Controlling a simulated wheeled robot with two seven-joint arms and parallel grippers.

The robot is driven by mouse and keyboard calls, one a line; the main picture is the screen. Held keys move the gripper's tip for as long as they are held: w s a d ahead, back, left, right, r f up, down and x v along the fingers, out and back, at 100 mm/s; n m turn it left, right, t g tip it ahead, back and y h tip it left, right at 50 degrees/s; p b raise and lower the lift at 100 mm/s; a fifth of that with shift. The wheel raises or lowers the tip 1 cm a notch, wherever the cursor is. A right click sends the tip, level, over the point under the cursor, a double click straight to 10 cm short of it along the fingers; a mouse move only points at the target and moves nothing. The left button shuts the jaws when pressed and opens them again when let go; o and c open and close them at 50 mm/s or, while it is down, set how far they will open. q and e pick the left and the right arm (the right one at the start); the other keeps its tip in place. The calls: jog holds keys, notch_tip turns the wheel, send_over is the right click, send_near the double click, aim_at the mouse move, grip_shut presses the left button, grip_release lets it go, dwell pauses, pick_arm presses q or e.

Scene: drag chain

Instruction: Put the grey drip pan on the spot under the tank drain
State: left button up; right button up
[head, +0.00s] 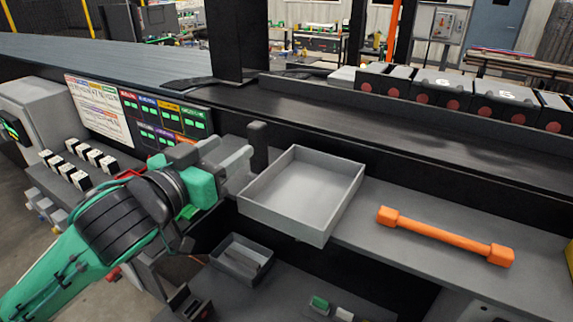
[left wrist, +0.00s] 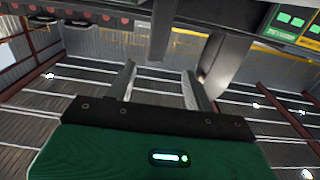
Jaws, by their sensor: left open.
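A light grey, open, shallow pan (head: 282,222) sits on the dark bench ledge in the middle of the head view. It looks empty, and its near corner overhangs the ledge front. My left gripper (head: 240,166) is just left of the pan, at its left wall; I cannot tell whether it touches. In the left wrist view the two fingers of my left gripper (left wrist: 160,82) stand apart with nothing held between them. I cannot make out a tank drain or a marked spot under one. My right gripper is not in view.
An orange bar handle (head: 445,237) lies on the ledge right of the pan. A small dark grey tray (head: 240,262) is lower down. A dark post (head: 258,145) stands behind the gripper. A label panel (head: 165,117) and several white-topped switches (head: 85,158) are at left.

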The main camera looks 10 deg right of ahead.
aim_at(253, 133)
pick_arm(q)
jog(key=x, duration=0.3)
jog(key=shift+w+d+f, duration=0.1)
jog(key=shift+w+d, duration=0.1)
jog(key=shift+w, duration=0.1)
jog(key=shift+w+d+r+p, duration=0.25)
jog(key=shift+w+d+p, duration=0.15)
jog(key=shift+p, duration=0.35)
jog(key=p+x, duration=0.1)
jog(key=x, duration=0.2)
jog(key=shift+d, duration=0.35)
jog(key=shift+w+d+f+p, duration=0.15)
jog(key=shift+w+p, duration=0.15)
jog(key=shift+s, duration=0.1)
jog(key=shift+c, duration=0.4)
grip_shut()
